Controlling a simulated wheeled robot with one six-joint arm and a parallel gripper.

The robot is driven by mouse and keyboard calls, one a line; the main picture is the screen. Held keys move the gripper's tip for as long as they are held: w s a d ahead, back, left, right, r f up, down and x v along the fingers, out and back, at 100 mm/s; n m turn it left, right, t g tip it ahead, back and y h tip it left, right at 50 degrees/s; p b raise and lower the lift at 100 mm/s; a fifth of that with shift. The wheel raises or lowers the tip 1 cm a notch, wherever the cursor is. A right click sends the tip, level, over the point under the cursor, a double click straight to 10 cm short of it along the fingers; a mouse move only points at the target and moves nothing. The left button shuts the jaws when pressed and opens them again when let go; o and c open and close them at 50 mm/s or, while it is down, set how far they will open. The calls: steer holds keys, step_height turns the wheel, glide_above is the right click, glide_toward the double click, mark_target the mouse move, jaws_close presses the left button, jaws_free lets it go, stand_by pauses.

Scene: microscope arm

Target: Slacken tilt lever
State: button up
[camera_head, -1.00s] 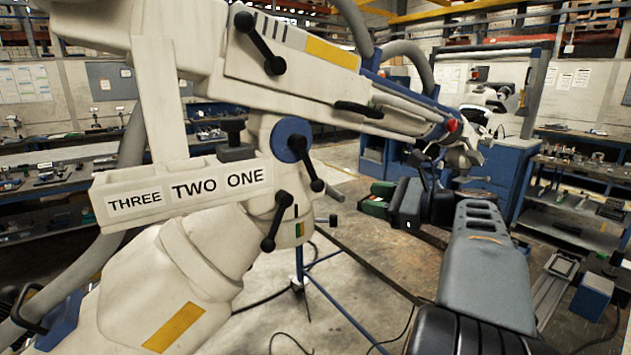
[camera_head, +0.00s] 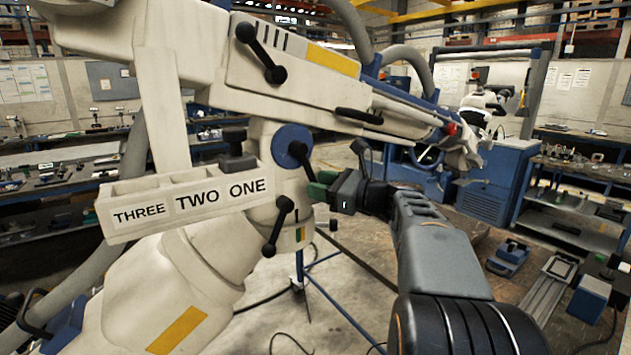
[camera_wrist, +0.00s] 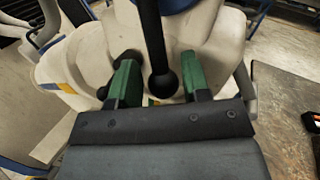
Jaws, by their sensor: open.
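The white microscope arm (camera_head: 300,85) carries several black levers with ball ends. One lever (camera_head: 303,160) hangs from a blue round hub (camera_head: 291,146); a second (camera_head: 278,225) sits lower and a third (camera_head: 260,48) is up on the beam. No label shows which is the tilt lever. My gripper (camera_head: 322,187) is open at the blue-hub lever, whose lower end is partly hidden in the head view. In the wrist view, this lever (camera_wrist: 154,45) and its ball end stand between the green fingers of my gripper (camera_wrist: 160,75), with gaps on both sides.
A white tray (camera_head: 185,208) marked THREE, TWO, ONE sits left of the hub. In the wrist view, another black knob (camera_wrist: 104,91) shows beside the left finger. A brown table (camera_head: 465,235) lies to the right, with free space above it.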

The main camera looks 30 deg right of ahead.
steer(key=shift+x, duration=0.9)
jaws_close()
